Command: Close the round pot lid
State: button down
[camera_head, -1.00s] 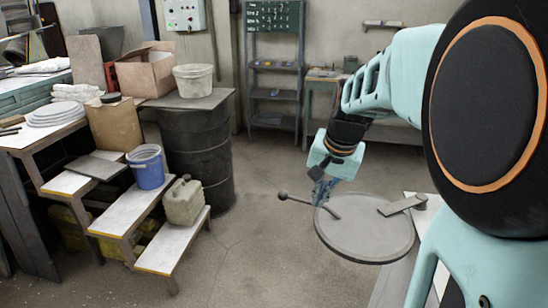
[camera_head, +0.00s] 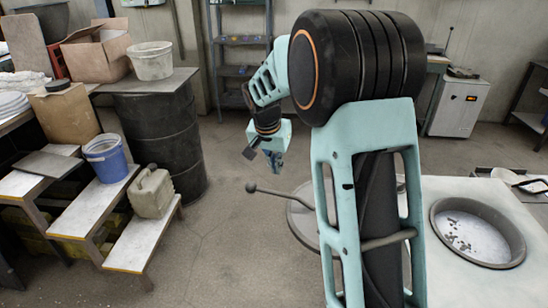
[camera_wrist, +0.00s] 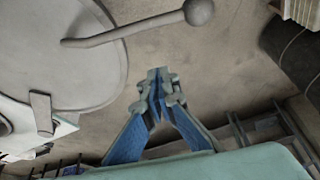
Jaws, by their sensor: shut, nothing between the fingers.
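The round grey pot lid (camera_head: 302,225) lies open at the left side of the pot; my arm hides much of it in the head view. Its rod handle (camera_head: 285,194) ends in a dark ball knob (camera_head: 251,187) pointing left. The pot opening (camera_head: 478,240) on the right is uncovered, with dark bits inside. My gripper (camera_head: 276,166) is shut and empty, above and slightly right of the knob in the head view. In the wrist view, the lid (camera_wrist: 60,75) is at upper left, the knob (camera_wrist: 199,11) at top, and my gripper (camera_wrist: 158,75) points between them, apart from both.
A white worktop (camera_head: 450,285) surrounds the pot. On the left are steps with a blue bucket (camera_head: 105,160) and a beige canister (camera_head: 152,192), beside a black drum (camera_head: 160,140). The floor (camera_head: 220,250) between steps and lid is clear.

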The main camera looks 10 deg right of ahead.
jog(key=shift+s+a+f, duration=0.25)
jog(key=shift+s+f, duration=0.15)
jog(key=shift+f, duration=0.2)
jog(key=shift+s+a+f, duration=0.25)
jog(key=shift+s+f, duration=0.2)
jog(key=shift+f, duration=0.1)
jog(key=shift+s+a+f, duration=0.25)
jog(key=shift+s+f, duration=0.15)
jog(key=shift+f, duration=0.2)
jog(key=shift+s, duration=0.2)
